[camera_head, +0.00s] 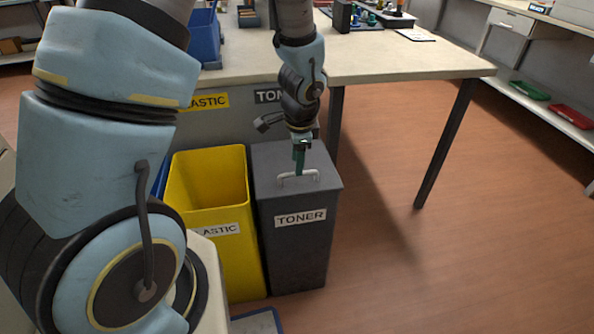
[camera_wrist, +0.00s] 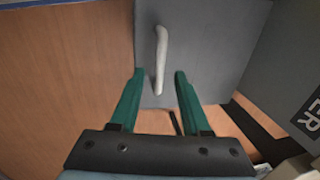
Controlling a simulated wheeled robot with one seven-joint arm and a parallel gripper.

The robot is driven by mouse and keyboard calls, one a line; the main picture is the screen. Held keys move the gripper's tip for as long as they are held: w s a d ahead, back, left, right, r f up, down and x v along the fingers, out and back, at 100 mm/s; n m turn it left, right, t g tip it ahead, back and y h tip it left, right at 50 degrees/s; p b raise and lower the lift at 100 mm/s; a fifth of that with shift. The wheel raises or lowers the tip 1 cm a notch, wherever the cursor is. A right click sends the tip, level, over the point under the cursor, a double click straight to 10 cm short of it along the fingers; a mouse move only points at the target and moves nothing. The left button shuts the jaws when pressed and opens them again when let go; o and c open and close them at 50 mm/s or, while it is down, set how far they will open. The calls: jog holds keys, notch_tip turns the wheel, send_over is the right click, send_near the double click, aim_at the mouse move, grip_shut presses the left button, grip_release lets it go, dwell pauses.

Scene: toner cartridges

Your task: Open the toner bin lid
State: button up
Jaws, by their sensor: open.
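The toner bin (camera_head: 297,250) is a dark grey box with a TONER label on its front, standing on the floor by the table. Its grey lid (camera_head: 325,180) lies shut on top and also shows in the wrist view (camera_wrist: 215,45). A pale bar handle (camera_head: 285,182) stands on the lid; in the wrist view the handle (camera_wrist: 161,50) runs lengthwise. My gripper (camera_head: 300,168) points down over the handle. Its green fingers (camera_wrist: 158,74) are open, and the handle's near end appears between their tips. I cannot tell whether they touch it.
A yellow open bin (camera_head: 180,215) labelled PLASTIC stands close beside the toner bin on the left. The table (camera_head: 400,62) is behind, with a dark leg (camera_head: 445,145) to the right. The floor (camera_head: 480,240) at the right is clear.

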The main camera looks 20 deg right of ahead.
jog(key=shift+w+f, duration=0.2)
jog(key=shift+f, duration=0.7)
jog(key=shift+w+f, duration=0.2)
jog(key=shift+f, duration=0.7)
grip_shut()
